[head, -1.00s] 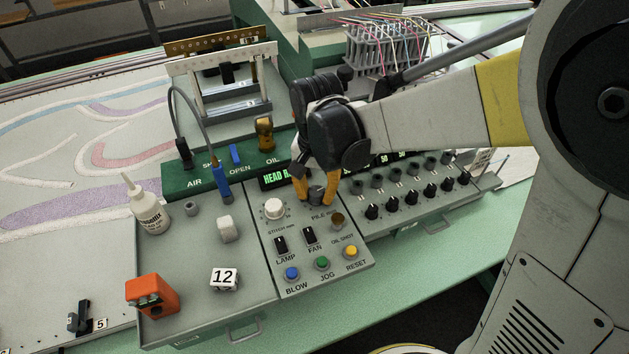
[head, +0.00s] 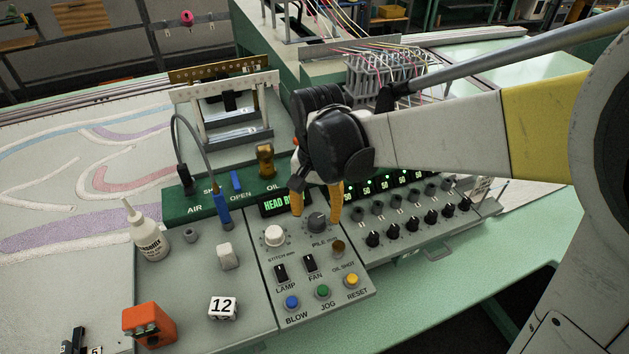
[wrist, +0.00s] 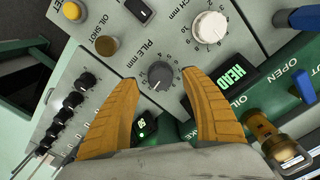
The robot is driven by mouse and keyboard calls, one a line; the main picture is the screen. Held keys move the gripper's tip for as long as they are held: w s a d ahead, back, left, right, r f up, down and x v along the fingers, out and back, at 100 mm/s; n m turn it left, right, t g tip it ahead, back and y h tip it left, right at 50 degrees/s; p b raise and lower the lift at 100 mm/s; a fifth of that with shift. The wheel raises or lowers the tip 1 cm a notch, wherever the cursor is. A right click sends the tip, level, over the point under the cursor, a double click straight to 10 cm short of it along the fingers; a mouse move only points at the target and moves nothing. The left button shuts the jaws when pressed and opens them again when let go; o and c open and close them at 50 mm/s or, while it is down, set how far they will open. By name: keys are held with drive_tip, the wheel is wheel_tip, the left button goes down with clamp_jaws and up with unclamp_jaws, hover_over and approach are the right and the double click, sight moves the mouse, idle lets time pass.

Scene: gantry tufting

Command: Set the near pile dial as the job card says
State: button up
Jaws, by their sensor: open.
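The pile dial (head: 317,222) is a dark grey knob with a pointer line, on the grey control panel and labelled PILE mm. It also shows in the wrist view (wrist: 160,73), with numbers around it. My gripper (head: 318,208) is open. In the head view its orange fingertips show on either side of the dial. In the wrist view the fingers (wrist: 165,80) lie to the lower left and right of the dial, apart from it. I cannot tell their height above the panel. I cannot make out a readable job card.
A white stitch dial (head: 274,236) sits left of the pile dial. LAMP and FAN switches and coloured BLOW, JOG and RESET buttons (head: 323,291) are in front. A row of black knobs (head: 410,224) is at right. A brass OIL fitting (head: 265,160) stands behind.

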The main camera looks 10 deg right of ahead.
sight(317, 219)
wheel_tip(317, 219, up, 9)
drive_tip(key=shift+f, duration=0.15)
drive_tip(key=s+d+f+n+t+b, duration=0.2)
drive_tip(key=s+d+f+t, duration=0.1)
drive_tip(key=s+d, duration=0.2)
drive_tip(key=s+d+f+n+t+b, duration=0.2)
drive_tip(key=s+d+f+t+b, duration=0.1)
drive_tip(key=d, duration=0.5)
drive_tip(key=shift+s+d+t, duration=0.35)
drive_tip(key=shift+s+t, duration=0.25)
drive_tip(key=shift+s, duration=0.65)
drive_tip(key=shift+f, duration=0.1)
idle(0.5)
